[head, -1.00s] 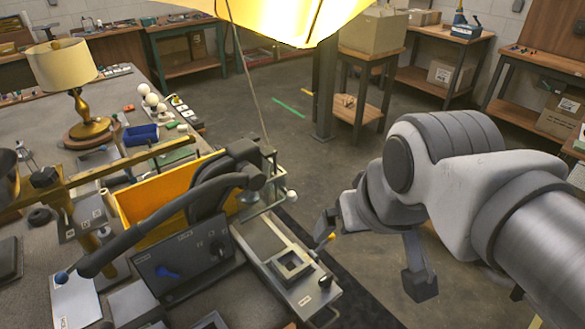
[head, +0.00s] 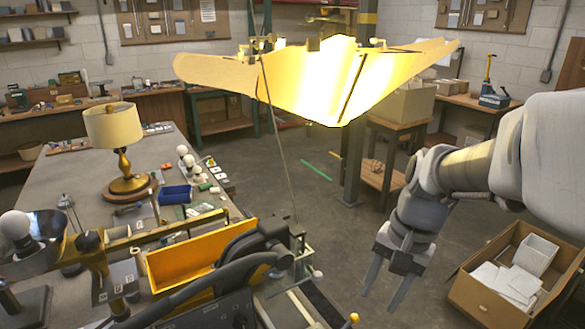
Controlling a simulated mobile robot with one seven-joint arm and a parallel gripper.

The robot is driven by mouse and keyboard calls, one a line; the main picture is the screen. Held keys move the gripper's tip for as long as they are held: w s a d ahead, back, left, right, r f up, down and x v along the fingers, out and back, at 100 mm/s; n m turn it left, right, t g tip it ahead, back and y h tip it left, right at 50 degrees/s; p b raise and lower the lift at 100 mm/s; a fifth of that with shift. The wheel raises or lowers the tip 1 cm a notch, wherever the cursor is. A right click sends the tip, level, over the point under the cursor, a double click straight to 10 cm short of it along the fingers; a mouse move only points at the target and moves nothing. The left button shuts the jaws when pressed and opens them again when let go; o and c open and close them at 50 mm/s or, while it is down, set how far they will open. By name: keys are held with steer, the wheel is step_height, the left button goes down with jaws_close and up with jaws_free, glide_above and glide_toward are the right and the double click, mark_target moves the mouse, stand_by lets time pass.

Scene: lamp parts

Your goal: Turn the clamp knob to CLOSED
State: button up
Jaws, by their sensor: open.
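My gripper (head: 386,285) hangs at the right of the bench fixture, fingers pointing down and spread apart with nothing between them. It is over the floor side, apart from the fixture. The fixture's black curved arms (head: 205,285) fill the bottom centre. A dark panel (head: 205,312) below them is mostly cut off by the lower edge, and no blue handle or CLOSED mark can be made out on it. A small yellow knob (head: 353,318) shows at the bottom edge, and a pale ball knob (head: 318,274) sits on the fixture's right side. I cannot tell which is the clamp knob.
A large glowing yellow shade (head: 320,85) hangs above the fixture. An orange bin (head: 160,272) sits behind the black arms. A brass lamp (head: 113,130) stands farther back on the bench. An open cardboard box (head: 470,295) is right of my gripper. The floor between is clear.

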steer(key=w+d+f+m+g+y+p, duration=0.2)
steer(key=w+d+f+m, duration=0.1)
steer(key=f+m, duration=0.2)
steer(key=x, duration=0.8)
steer(key=b+x, duration=0.1)
steer(key=x, duration=0.8)
steer(key=shift+s+a+b, duration=0.2)
steer(key=shift+s+b, duration=0.05)
steer(key=shift+b, duration=0.05)
steer(key=shift+r, duration=0.1)
jaws_close()
